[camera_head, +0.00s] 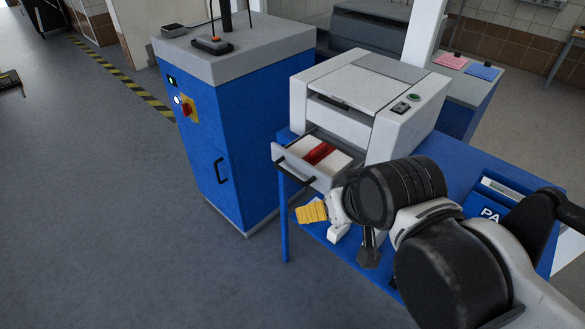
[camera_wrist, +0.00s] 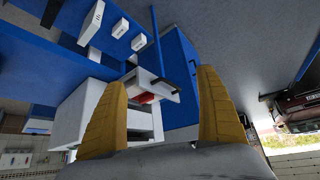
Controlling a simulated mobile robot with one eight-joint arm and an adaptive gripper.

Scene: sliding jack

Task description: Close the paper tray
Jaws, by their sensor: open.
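The paper tray (camera_head: 288,157) is pulled out of the front of the white printer (camera_head: 352,85). It has a dark handle on its front, and white paper with a red item (camera_head: 319,153) lies inside. In the wrist view the tray (camera_wrist: 165,93) shows between the fingers, beyond them, with the printer (camera_wrist: 93,112) behind the left finger. My gripper (camera_wrist: 163,74) is open and empty, with yellow fingers. In the head view my gripper (camera_head: 312,213) is below and in front of the tray, apart from it; one finger is mostly hidden.
The printer stands on a blue table (camera_head: 462,165). A blue cabinet (camera_head: 240,125) with a grey top stands to the left, close to the open tray. A blue bin with lettering (camera_head: 487,208) is at the right, partly behind my arm.

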